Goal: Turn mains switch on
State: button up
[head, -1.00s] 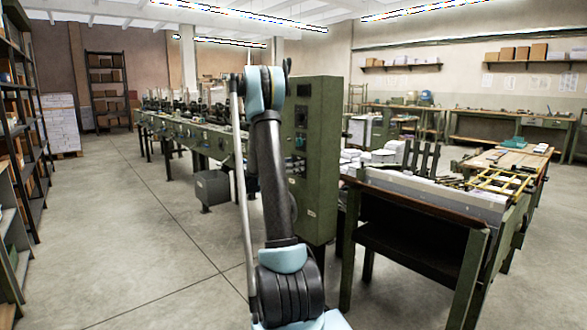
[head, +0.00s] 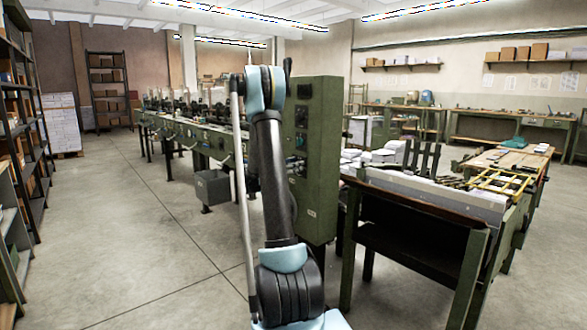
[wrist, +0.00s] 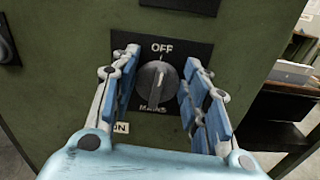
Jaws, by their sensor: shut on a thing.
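The mains switch is a round grey knob (wrist: 157,86) with a raised bar across it, on a black plate (wrist: 188,48) on the green cabinet. The plate reads OFF above the knob and MAINS below it. The knob's bar stands nearly upright, in line with OFF. In the head view, the green cabinet (head: 318,150) stands behind my arm; the knob and my gripper are hidden there.
A workbench (head: 420,207) with papers and a yellow frame (head: 500,180) stands close on the right. A long green machine (head: 195,135) runs back from the cabinet. Shelving (head: 25,130) lines the left. The floor (head: 130,220) at left is clear.

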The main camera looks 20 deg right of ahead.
jog(key=shift+s+d+f+m, duration=0.1)
jog(key=shift+s+f+m, duration=0.15)
jog(key=shift+m, duration=2.55)
jog(key=shift+s+d+f+m, duration=0.1)
jog(key=shift+s+f+m, duration=0.15)
jog(key=shift+m, duration=2.55)
jog(key=shift+s+f+m, duration=0.15)
jog(key=shift+f+m, duration=0.2)
jog(key=shift+m, duration=2.45)
jog(key=o, duration=1)
jog(key=shift+f, duration=0.1)
jog(key=v, duration=1.2)
